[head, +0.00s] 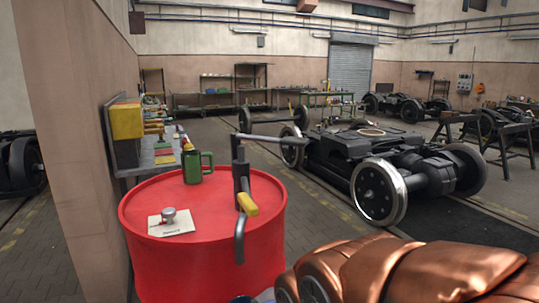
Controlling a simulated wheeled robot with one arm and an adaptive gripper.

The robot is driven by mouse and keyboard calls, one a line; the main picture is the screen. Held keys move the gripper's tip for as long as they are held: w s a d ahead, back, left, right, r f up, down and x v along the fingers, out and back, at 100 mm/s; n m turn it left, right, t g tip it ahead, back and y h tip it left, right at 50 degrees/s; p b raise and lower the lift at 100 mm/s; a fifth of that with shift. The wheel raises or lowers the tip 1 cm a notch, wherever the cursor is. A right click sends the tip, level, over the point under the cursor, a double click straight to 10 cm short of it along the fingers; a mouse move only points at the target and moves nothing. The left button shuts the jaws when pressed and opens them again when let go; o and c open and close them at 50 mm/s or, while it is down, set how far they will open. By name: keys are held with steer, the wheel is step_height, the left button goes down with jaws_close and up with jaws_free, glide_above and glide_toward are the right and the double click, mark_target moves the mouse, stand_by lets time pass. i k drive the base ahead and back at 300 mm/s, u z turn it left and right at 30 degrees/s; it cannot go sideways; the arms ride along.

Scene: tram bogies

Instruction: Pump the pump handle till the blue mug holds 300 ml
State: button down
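A red drum (190,262) stands at the lower left with a dark hand pump (240,172) on its top. A grey pipe (239,243) hangs down in front of the drum's right part. A small piece of a blue rim (241,299), perhaps the blue mug, shows at the bottom edge. The rest is cut off, so its contents are hidden. My gripper is not in view. Copper-coloured shells, apparently my arm, fill the lower right.
On the drum lid are a green can (197,166) and a small metal piece on a white sheet (172,222). A brown wall (75,150) stands left. A bogie (370,155) on wheels stands right of the drum. Paved floor (320,212) lies between them.

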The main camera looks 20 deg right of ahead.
mark_target(294, 141)
steer(key=u, duration=2.2)
steer(key=k, duration=1.05)
steer(key=z, duration=1)
steer(key=i, duration=0.5)
